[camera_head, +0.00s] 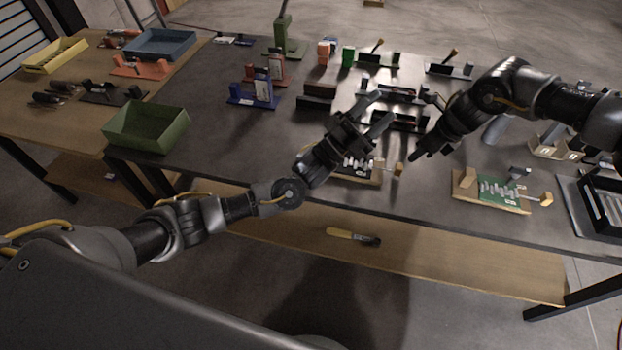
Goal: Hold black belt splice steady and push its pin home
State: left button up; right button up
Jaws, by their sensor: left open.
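The black belt splice (346,175) lies on a wooden-edged board near the front edge of the dark table, with pale interlocking teeth along it. A pin with a wooden block-shaped end (399,169) sticks out at its right side. My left gripper (382,107) is open above and just behind the splice, its fingers pointing away to the upper right. Its wrist covers part of the splice. My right gripper (422,126) appears open and empty, to the right of the splice and above the pin's end. Neither gripper visibly touches the splice.
A similar green splice (486,189) lies to the right on its own board. A green bin (147,127) stands at the left. Several fixtures and blocks fill the back, including a blue holder (254,97). Bare tabletop lies left of the black splice.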

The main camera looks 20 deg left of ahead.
pick_arm(q)
jog(key=s+a+f+m+y, duration=0.1)
jog(key=a+f+m+y, duration=0.2)
jog(key=f+y, duration=0.3)
jog(key=s+a+f+m+y, duration=0.1)
jog(key=a+f+m+y, duration=0.3)
jog(key=f, duration=0.5)
jog(key=s+a+f+m+t+y, duration=0.1)
jog(key=a+f+m+y, duration=0.3)
jog(key=a+f+y, duration=0.2)
jog(key=shift+s+f+y, duration=0.2)
jog(key=shift+f+y, duration=0.4)
jog(key=shift+y, duration=0.1)
jog(key=shift+s+f+y, duration=0.15)
jog(key=shift+f+y, duration=0.4)
jog(key=shift+y, duration=0.15)
jog(key=shift+s+a+f+m, duration=0.25)
jog(key=shift+f+m, duration=0.15)
jog(key=shift+m, duration=0.1)
jog(key=w, duration=1.1)
jog(key=shift+a, duration=0.15)
jog(key=shift+s, duration=0.1)
grip_shut()
